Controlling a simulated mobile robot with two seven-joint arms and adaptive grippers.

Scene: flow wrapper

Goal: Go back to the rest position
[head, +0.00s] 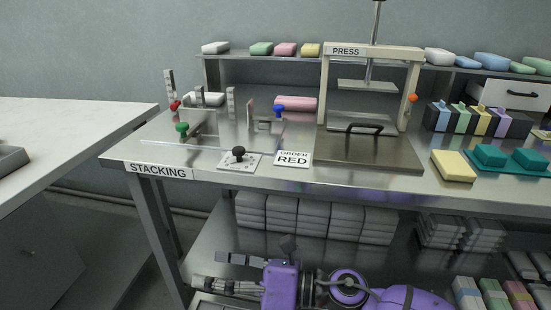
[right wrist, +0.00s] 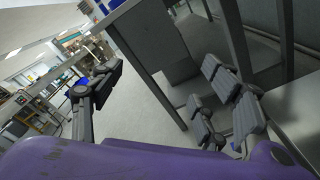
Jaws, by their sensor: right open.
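My right gripper (head: 208,270) is at the bottom of the head view, in front of the lower part of the workbench and below its top. My purple right arm comes in from the right and the gripper points left. Its fingers are spread with nothing between them. In the right wrist view the fingers of the gripper (right wrist: 163,80) stand wide apart, with floor and grey furniture behind them. My left gripper is not in view.
A white table (head: 60,125) stands left, with a floor gap between.

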